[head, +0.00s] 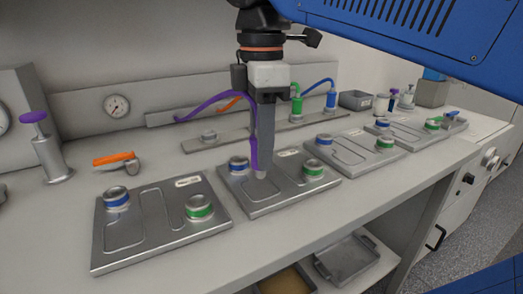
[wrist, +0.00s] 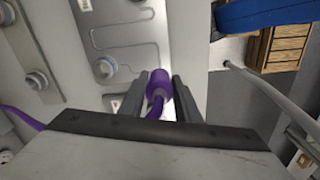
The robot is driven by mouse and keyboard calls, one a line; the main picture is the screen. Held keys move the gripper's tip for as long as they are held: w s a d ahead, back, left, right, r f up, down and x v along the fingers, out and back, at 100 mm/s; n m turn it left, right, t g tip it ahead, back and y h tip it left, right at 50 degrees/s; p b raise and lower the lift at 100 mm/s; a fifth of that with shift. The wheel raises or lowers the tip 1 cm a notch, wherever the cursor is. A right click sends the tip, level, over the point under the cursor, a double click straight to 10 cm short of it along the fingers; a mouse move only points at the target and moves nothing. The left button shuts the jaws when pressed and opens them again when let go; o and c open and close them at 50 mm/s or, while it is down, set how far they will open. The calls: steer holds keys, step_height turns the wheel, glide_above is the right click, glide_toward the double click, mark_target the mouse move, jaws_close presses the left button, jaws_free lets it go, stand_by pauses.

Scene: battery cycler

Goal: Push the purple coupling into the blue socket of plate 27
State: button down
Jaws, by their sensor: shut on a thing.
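My gripper (head: 262,160) is shut on the purple coupling (head: 254,152), which points down with its purple hose arching away to the left. In the wrist view the coupling (wrist: 158,86) sits between the two fingers of my gripper (wrist: 157,92). The metal plate below it (head: 262,203) has a blue-ringed socket (head: 239,164) and a green-ringed socket (head: 313,168). In the head view the coupling is just right of the blue socket and apart from it. The gap between coupling and plate is unclear. The plate labels are too small to read.
A similar plate (head: 128,251) lies to the left, and others (head: 354,150) lie to the right, each with blue and green sockets. Green and blue hoses (head: 318,84) are at the back.

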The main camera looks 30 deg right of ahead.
steer(key=shift+r, duration=1.4)
steer(key=shift+w+d, duration=0.1)
